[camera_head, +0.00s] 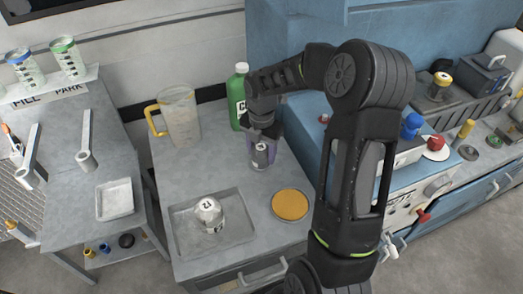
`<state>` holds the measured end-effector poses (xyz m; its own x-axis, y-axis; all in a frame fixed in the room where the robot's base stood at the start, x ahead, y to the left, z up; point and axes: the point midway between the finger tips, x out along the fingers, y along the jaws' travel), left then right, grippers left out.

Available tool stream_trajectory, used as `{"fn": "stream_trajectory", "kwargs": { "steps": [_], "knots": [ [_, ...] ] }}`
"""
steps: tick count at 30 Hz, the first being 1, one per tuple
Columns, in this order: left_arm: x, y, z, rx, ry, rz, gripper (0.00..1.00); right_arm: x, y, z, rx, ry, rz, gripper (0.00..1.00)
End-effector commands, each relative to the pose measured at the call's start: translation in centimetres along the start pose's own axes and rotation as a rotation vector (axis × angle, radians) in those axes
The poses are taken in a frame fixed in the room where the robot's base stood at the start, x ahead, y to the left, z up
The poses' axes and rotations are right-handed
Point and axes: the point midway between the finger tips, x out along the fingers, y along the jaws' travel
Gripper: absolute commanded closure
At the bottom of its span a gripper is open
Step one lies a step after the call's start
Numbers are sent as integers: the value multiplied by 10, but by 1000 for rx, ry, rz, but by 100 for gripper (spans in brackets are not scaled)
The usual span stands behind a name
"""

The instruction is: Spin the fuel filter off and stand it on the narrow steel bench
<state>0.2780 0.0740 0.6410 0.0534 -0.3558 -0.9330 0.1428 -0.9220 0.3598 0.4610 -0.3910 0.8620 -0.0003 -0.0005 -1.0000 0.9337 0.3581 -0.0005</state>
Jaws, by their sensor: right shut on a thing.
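My right gripper (262,128) reaches over the middle grey bench (240,190) from the right. It is shut on a small purple and silver cylinder (261,153), partly hidden by the gripper. I cannot tell for sure whether this cylinder is the fuel filter, or whether its base touches the bench. A silver can with dark markings (208,213) sits in a shallow grey metal tray (183,247) at the front of this bench. Another steel bench (68,165) stands at the left. I cannot tell which is the narrow one. My left gripper is out of view.
A clear jug with a yellow handle (180,117) and a green bottle (238,98) stand behind the cylinder. An orange round disc (290,205) lies at the front right. The left bench holds wrenches (86,142) and a small pale tray (115,200). Blue machinery (285,30) rises behind.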

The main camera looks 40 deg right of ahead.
Motion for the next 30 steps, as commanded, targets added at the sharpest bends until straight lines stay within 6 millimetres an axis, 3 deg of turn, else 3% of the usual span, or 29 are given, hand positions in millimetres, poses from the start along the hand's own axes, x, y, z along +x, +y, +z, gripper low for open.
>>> {"fn": "stream_trajectory", "kwargs": {
  "steps": [30],
  "knots": [
    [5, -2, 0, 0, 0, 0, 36, 10, 0, 0, 0, 0, 1, 97]
  ]
}}
